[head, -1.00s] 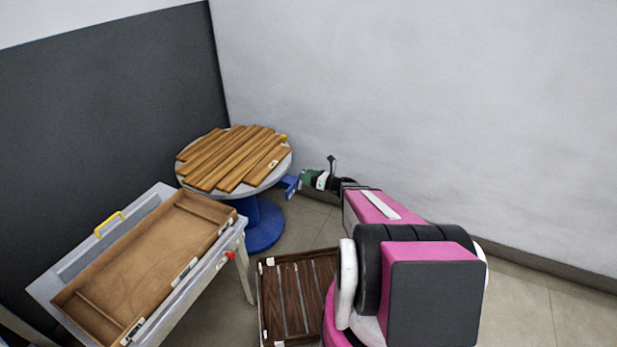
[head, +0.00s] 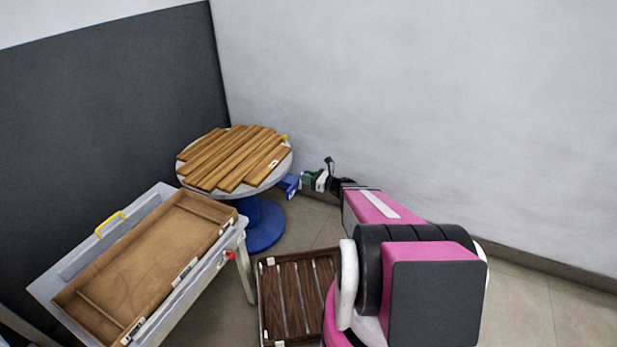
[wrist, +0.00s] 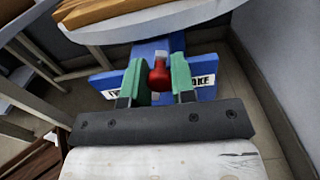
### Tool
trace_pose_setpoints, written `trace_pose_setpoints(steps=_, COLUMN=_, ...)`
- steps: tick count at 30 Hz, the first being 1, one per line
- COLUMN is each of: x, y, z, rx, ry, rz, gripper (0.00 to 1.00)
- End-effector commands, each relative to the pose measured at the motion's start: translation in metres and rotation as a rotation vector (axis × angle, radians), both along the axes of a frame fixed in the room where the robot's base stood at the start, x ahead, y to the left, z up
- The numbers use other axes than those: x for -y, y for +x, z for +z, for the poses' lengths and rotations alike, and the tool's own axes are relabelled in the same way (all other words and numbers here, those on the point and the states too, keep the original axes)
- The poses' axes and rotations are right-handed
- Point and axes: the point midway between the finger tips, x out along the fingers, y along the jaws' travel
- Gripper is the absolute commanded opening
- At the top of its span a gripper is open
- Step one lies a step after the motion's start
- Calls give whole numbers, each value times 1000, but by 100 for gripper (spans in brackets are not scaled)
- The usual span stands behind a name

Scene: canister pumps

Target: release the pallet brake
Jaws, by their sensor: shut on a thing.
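The round pallet (head: 283,170) has a pale rim and stands on a blue pedestal (head: 264,226). Wooden slats (head: 232,157) lie on its top. A blue bracket (head: 289,184) sticks out on its right side below the rim. In the wrist view, the bracket (wrist: 208,94) carries a partly hidden label ending in "KE". A red brake knob (wrist: 158,76) stands at its middle. My gripper (wrist: 160,82), with green fingers, is shut on the red knob, one finger on each side. In the head view, my gripper (head: 313,180) is beside the bracket; the knob is not visible there.
A grey table with a wooden tray (head: 150,250) stands at the left, with a yellow handle (head: 110,224) and a red knob (head: 230,255). A dark slatted crate (head: 292,294) sits on the floor below my arm. A wall (head: 430,110) runs close behind the pallet. Floor is clear at the right.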

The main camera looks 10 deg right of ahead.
Motion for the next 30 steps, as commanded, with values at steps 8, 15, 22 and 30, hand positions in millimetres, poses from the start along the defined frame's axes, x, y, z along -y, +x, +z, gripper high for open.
trace_pose_setpoints(steps=8, x=-9, y=-13, z=3, rx=208, ry=-157, rz=-5, gripper=0)
trace_pose_setpoints(steps=15, x=-18, y=-25, z=3, rx=392, ry=-291, rz=-5, gripper=0)
trace_pose_setpoints(steps=22, x=-25, y=-35, z=-1, rx=556, ry=-410, rz=-4, gripper=0)
trace_pose_setpoints(steps=30, x=-31, y=-43, z=-5, rx=704, ry=-517, rz=-6, gripper=0)
